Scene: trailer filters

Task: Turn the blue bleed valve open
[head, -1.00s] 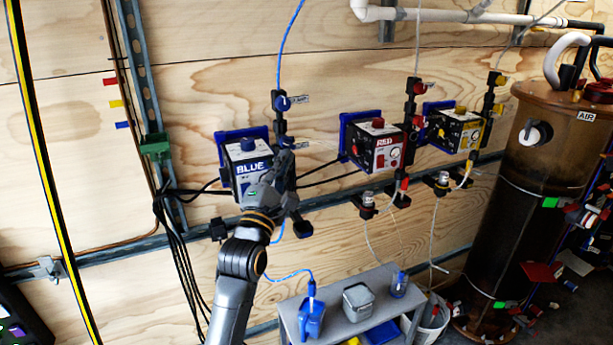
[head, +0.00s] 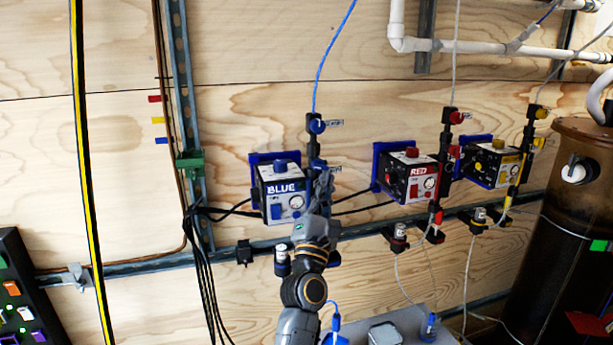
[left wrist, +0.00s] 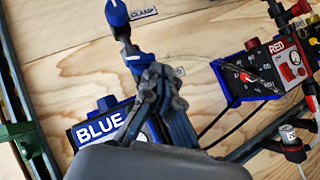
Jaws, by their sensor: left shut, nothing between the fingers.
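The blue filter box (head: 283,193), labelled BLUE, is mounted on the plywood wall; it also shows in the left wrist view (left wrist: 95,125). A dark vertical fitting just right of it carries an upper blue valve handle (head: 317,126), seen large in the left wrist view (left wrist: 117,14), with a small label beside it. A lower blue part (head: 317,164) with its own label sits at my gripper's tips, mostly hidden; I cannot tell how its handle is turned. My left gripper (head: 322,184) is shut and empty in front of this fitting; its fingers also show in the left wrist view (left wrist: 160,88). My right gripper is out of view.
The red box (head: 408,178) and yellow box (head: 494,164) stand to the right with similar fittings. A horizontal rail (head: 130,266) and black cables run below. A grey shelf (head: 440,318) and brown tank (head: 545,220) are lower right.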

